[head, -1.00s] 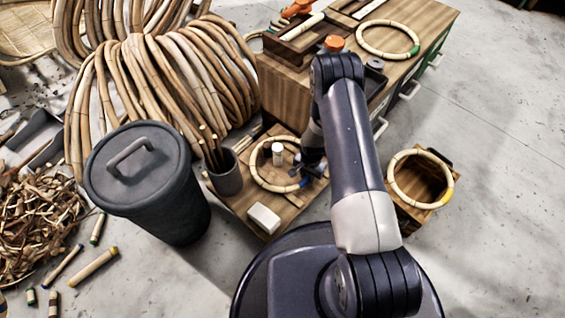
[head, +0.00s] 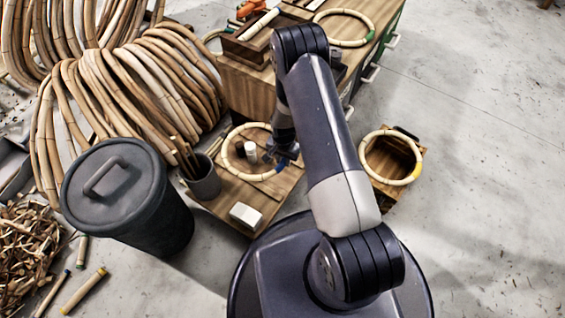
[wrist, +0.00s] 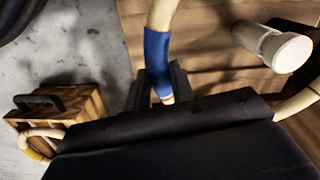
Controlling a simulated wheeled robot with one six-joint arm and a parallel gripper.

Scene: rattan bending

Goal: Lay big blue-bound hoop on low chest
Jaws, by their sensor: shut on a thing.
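The big pale cane hoop (head: 252,178) with its blue binding (head: 282,165) is level, or nearly so, over a low plank-topped wooden chest (head: 262,200). It encircles a white bottle (head: 250,150). My gripper (head: 287,152) is shut on the hoop at its right side, by the blue binding. The white bottle (wrist: 285,50) shows at right there. I cannot tell whether the hoop touches the planks.
A pot of canes (head: 203,180) and a white block (head: 245,215) stand on the low chest. A lidded bin (head: 125,200) is at left. A yellow-bound hoop (head: 375,178) lies on a wooden crate at right. A green-bound hoop (head: 345,42) lies on the taller cabinet behind.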

